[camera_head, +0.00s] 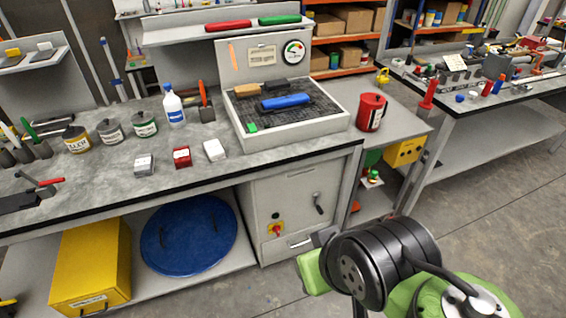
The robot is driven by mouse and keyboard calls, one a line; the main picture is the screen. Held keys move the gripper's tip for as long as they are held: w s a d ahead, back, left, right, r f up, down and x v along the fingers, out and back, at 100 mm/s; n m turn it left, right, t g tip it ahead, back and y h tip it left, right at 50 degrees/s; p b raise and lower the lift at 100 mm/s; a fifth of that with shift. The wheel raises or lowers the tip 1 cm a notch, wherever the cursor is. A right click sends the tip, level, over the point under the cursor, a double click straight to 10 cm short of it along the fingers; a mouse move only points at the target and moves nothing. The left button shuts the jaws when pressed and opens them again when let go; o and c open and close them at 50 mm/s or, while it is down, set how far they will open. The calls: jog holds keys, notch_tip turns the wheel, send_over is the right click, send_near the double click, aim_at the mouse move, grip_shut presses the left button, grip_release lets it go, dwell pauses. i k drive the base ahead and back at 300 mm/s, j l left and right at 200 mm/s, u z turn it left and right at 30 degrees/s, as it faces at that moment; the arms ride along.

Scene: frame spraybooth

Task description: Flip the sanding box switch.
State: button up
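The sanding box (310,132) is a pale tray with a dark grate on the bench, with a gauge panel (262,58) behind it. Below it is a grey cabinet (296,190). A red knob switch on a yellow plate (276,229) is low on the cabinet front, left of a dark handle (318,203). The knob's exact setting is too small to read. My black and green arm is at the lower right. A dark grey part that seems to be my gripper (322,237) shows right of the switch, apart from it in the picture; its fingers cannot be made out.
A blue block (285,101) lies on the grate. A red can (371,111) stands right of the box. A blue round lid (188,235) and yellow case (91,265) are under the bench at left. Open floor shows in front of the cabinet.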

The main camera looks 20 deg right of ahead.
aim_at(252, 127)
jog(key=i+u, duration=0.25)
jog(key=i, duration=0.5)
jog(key=i+l+u, duration=0.1)
jog(key=i+u, duration=0.2)
jog(key=i, duration=0.4)
